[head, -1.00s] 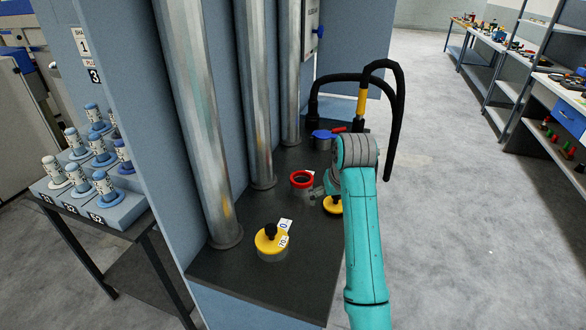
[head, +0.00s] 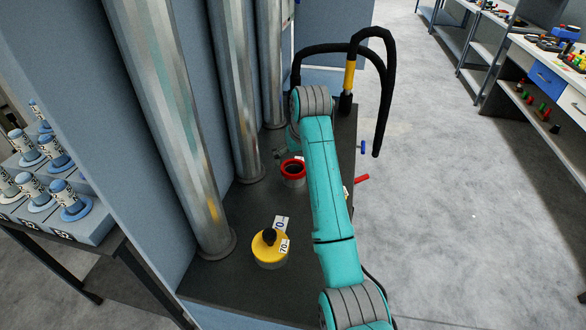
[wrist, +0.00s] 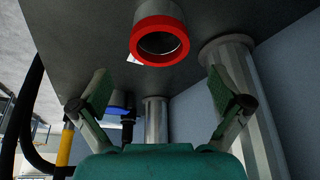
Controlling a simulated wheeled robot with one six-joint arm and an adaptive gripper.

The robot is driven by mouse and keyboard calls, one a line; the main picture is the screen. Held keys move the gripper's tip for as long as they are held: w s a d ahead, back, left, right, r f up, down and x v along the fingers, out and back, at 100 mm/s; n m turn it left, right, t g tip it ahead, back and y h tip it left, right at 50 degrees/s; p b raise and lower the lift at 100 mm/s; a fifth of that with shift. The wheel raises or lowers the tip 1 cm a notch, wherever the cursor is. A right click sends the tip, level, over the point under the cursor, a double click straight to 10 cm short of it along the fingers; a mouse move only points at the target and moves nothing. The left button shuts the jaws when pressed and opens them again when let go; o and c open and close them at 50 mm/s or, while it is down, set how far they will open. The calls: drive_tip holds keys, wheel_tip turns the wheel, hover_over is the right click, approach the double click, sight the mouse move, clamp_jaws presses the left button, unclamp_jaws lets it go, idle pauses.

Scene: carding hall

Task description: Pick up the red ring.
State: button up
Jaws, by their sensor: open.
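The red ring (head: 283,172) sits around the top of a short grey port on the dark bench, with a dark opening inside it. It also shows at the top middle of the wrist view (wrist: 150,25), ahead of the jaws and apart from them. My gripper (wrist: 160,90) is open and empty, with one finger on each side of the picture. In the head view my gripper is mostly hidden behind my arm; a small part shows just behind and left of the ring.
Metal pipes (head: 238,90) rise left of the ring. A yellow cap (head: 263,247) with a black knob and a tag stands nearer. A black hose (head: 380,90) loops behind my arm. A red handle (head: 361,179) juts out at right. Open floor lies to the right.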

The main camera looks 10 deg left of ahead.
drive_tip(key=shift+x, duration=2.55)
drive_tip(key=shift+w, duration=0.1)
drive_tip(key=c, duration=0.8)
